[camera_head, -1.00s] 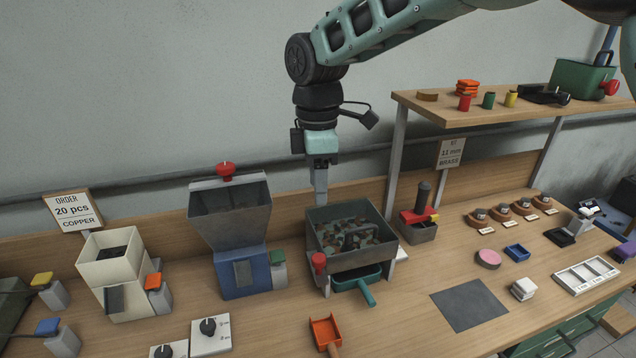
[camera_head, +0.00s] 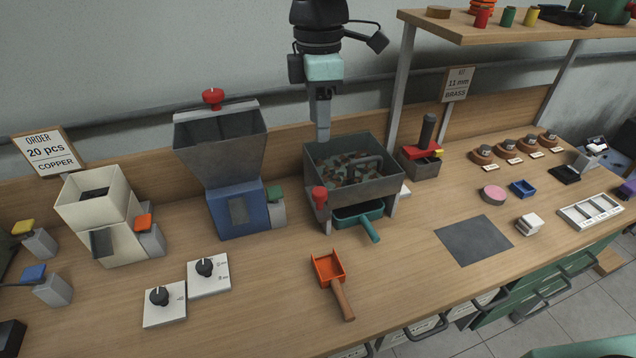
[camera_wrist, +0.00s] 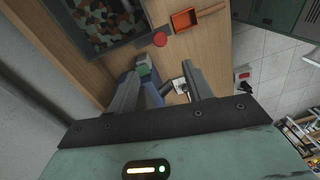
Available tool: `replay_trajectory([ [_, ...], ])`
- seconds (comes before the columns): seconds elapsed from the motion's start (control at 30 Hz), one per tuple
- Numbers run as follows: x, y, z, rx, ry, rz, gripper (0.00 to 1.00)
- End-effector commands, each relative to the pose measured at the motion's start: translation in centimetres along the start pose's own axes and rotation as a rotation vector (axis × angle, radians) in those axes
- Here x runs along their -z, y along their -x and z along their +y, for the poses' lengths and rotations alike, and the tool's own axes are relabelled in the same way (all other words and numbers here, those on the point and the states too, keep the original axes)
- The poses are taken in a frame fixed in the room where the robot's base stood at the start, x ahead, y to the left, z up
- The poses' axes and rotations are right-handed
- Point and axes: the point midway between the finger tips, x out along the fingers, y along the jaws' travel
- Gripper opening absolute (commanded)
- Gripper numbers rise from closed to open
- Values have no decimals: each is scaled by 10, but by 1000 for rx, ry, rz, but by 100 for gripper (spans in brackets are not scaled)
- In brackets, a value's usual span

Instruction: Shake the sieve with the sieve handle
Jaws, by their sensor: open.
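The sieve (camera_head: 318,158) is a grey open box holding mixed copper-coloured, green and grey pieces; it stands at mid-bench. A red knob (camera_head: 320,194) sits at the front left corner, and a green scoop-like tray (camera_head: 358,215) is underneath. My gripper (camera_head: 322,136) points down by the sieve's rear left edge, apart from the handle. In the wrist view my gripper (camera_wrist: 160,84) is open and empty, and the sieve (camera_wrist: 122,42) lies at upper left.
A blue-based grey hopper (camera_head: 220,135) stands left of the sieve, and a black-handled press (camera_head: 424,150) stands right. An orange scoop (camera_head: 328,267) lies in front. A shelf (camera_head: 480,28) overhangs the back right. The bench front is mostly clear.

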Motion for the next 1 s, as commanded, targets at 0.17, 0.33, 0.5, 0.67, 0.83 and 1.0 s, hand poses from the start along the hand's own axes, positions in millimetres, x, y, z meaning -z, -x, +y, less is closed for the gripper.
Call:
replay_trajectory([
  [0.17, 0, -37, -2, 6, 0, -3, 50],
  [0.33, 0, -72, -1, 6, 1, -3, 50],
  [0.5, 0, -106, -1, 5, 1, -3, 50],
  [0.67, 0, -131, -1, 4, 0, -2, 50],
  [0.83, 0, -145, -1, 2, 1, -1, 50],
  [1.0, 0, -148, 0, 0, 0, 0, 50],
])
